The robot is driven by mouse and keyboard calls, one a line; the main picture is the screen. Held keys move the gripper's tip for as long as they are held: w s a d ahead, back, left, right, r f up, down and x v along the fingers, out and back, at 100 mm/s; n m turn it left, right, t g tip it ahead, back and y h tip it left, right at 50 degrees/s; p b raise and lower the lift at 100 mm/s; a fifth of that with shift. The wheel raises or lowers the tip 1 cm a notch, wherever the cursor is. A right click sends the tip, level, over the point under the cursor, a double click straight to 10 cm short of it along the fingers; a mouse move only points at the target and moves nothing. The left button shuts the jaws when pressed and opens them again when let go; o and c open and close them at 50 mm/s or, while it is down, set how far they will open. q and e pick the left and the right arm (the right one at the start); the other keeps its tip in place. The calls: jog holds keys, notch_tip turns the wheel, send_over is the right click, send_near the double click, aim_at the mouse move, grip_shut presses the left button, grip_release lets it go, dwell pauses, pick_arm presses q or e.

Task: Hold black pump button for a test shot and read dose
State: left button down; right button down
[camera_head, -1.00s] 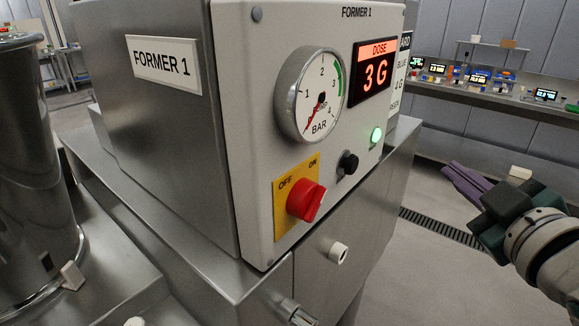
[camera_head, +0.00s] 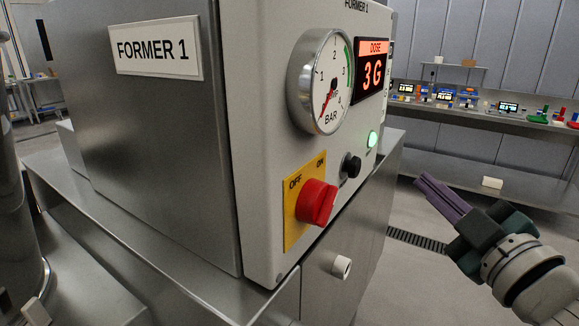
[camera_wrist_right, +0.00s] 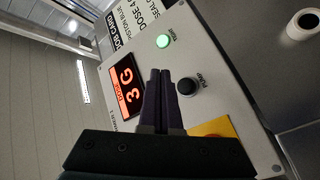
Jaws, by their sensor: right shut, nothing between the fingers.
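The black pump button (camera_head: 350,165) sits on the white front panel of the FORMER 1 machine, below the dose display (camera_head: 371,70) and left of a lit green lamp (camera_head: 373,139). The display reads 3 G in red. The button also shows in the right wrist view (camera_wrist_right: 187,87), just right of my fingertips. My right gripper (camera_head: 422,181) is shut and empty, to the right of the panel and apart from the button. In the right wrist view its fingers (camera_wrist_right: 160,72) lie together and point toward the panel. My left gripper is not in view.
A red OFF/ON knob (camera_head: 316,202) on a yellow plate sits left of and below the button. A round pressure gauge (camera_head: 322,82) is above, its needle low. A white knob (camera_head: 341,266) sticks out lower down. Free floor lies right of the machine.

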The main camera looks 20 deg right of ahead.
aim_at(355, 167)
jog(key=w+a+b, duration=0.1)
jog(key=w+a, duration=0.3)
jog(key=w, duration=0.1)
jog(key=shift+a+b, duration=0.2)
jog(key=shift+b, duration=0.15)
dwell(1.6)
jog(key=shift+w, duration=0.1)
jog(key=shift+w+a, duration=0.25)
jog(key=shift+a, duration=0.05)
jog(key=shift+w+a+b, duration=0.25)
jog(key=shift+w+b, duration=0.1)
jog(key=shift+b, duration=0.05)
dwell(0.8)
jog(key=shift+s+d, duration=0.1)
dwell(2.9)
jog(key=shift+s+d+p, duration=0.4)
jog(key=shift+s+d, duration=0.05)
jog(key=shift+s, duration=0.1)
